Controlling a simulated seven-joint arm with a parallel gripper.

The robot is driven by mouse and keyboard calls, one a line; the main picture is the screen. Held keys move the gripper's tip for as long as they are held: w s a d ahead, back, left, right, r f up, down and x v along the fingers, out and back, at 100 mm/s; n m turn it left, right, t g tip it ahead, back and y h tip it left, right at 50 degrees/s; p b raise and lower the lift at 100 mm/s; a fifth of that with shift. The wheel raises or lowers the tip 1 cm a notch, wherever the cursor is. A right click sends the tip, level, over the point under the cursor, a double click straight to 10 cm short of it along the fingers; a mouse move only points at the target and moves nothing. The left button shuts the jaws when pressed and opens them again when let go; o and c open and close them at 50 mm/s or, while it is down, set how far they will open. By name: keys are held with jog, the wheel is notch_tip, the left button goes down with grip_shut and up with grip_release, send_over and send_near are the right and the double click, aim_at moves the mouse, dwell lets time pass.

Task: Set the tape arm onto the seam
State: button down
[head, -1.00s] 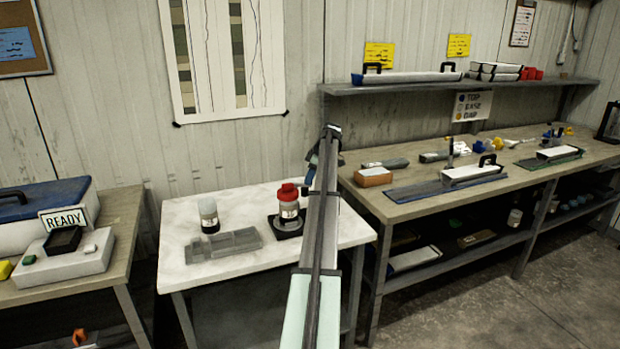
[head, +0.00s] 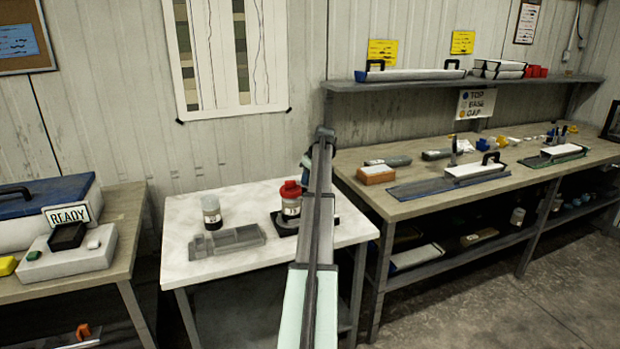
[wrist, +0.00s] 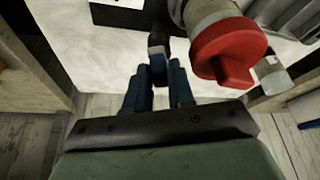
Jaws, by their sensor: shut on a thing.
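My gripper (wrist: 160,72) is shut, its blue fingers close together around a small dark piece with a blue face (wrist: 157,42). I cannot tell whether this piece is the tape arm. In the head view my own arm hides most of the gripper and what it holds. A red-capped container (head: 291,198) stands on a dark base on the white table; its red cap looms just right of the fingers in the wrist view (wrist: 228,50). On the right bench a white piece with a black handle (head: 475,172) lies on a long blue-grey tray (head: 420,188). No seam can be made out.
The white table (head: 190,265) also holds a clear dark-based jar (head: 211,212) and a grey compartment tray (head: 228,241). A READY sign (head: 68,214) stands on the left bench. The right bench (head: 385,208) carries an orange-brown block (head: 376,174) and several tools. The white table's front left is clear.

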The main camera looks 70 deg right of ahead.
jog(key=shift+a+m, duration=0.15)
jog(key=shift+m, duration=0.15)
jog(key=c, duration=1)
grip_release()
jog(key=shift+c, duration=0.2)
jog(key=s+d+r+n+y, duration=0.1)
jog(key=s+d+r+n, duration=0.25)
jog(key=r, duration=0.25)
jog(key=s+d+r+n+y, duration=0.2)
jog(key=r+n, duration=0.3)
jog(key=r, duration=0.2)
jog(key=w+a+f+m, duration=0.2)
jog(key=a+f, duration=0.7)
jog(key=a, duration=0.3)
jog(key=w+a+f+m+g+y, duration=0.1)
jog(key=w+a+f+m, duration=0.1)
jog(key=a+f, duration=0.8)
jog(key=w+a+f+m+g, duration=0.1)
jog(key=w+a+f+m, duration=0.1)
jog(key=a+f, duration=0.7)
jog(key=shift+w+a+f+y, duration=0.1)
jog(key=shift+w+a+f, duration=0.1)
jog(key=shift+a, duration=0.85)
jog(key=shift+w+a+f+y, duration=0.1)
jog(key=shift+w+a, duration=0.1)
jog(key=shift+a, duration=0.9)
jog(key=shift+w+a+f+y, duration=0.1)
jog(key=shift+w+a, duration=0.1)
jog(key=shift+a, duration=0.85)
